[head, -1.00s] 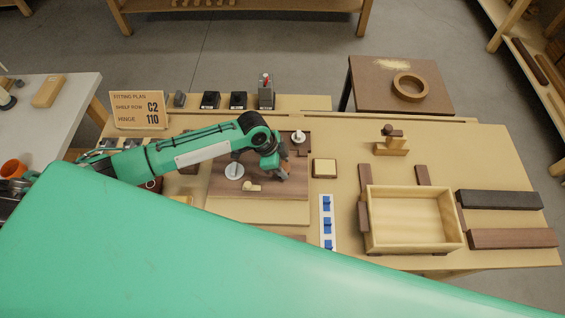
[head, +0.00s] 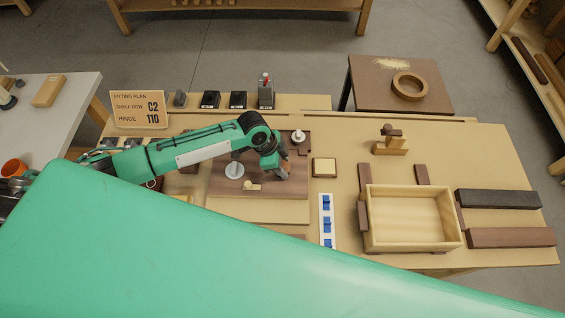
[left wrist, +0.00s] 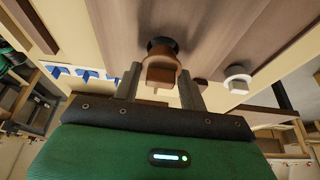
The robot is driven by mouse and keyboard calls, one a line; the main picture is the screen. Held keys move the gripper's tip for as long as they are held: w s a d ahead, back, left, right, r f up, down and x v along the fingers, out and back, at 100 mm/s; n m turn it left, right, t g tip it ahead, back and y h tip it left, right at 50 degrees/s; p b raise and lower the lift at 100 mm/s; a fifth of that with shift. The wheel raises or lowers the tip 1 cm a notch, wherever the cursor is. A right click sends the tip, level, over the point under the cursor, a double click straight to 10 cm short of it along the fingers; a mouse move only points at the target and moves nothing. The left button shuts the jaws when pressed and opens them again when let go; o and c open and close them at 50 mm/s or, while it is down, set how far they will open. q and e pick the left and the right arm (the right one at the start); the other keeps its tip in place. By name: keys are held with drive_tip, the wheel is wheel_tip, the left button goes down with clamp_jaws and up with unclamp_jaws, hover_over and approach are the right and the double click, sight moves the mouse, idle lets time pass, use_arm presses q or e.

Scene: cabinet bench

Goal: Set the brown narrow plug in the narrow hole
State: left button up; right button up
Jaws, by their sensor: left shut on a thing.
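My left gripper (head: 283,173) is over the right part of the brown wooden board (head: 222,188) on the bench. In the left wrist view my left gripper (left wrist: 160,88) is shut on a brown plug (left wrist: 162,70), which sits between the two fingers. A dark round piece (left wrist: 162,43) shows directly beyond the plug, against the board; I cannot tell whether it is a hole rim or part of the plug. The narrow hole cannot be made out. My right gripper is not in view.
A small square block (head: 324,167), a blue-marked strip (head: 327,222) and an open wooden box (head: 372,238) stand to the right. The bench's back right is mostly free.

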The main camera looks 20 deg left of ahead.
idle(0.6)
use_arm(q)
drive_tip(key=shift+f, duration=1.05)
idle(1.2)
drive_tip(key=o, duration=1.3)
drive_tip(key=shift+c, duration=0.2)
drive_tip(key=shift+r, duration=0.1)
drive_tip(key=shift+r+p, duration=3.25)
drive_tip(key=shift+r, duration=0.5)
drive_tip(key=shift+f, duration=0.1)
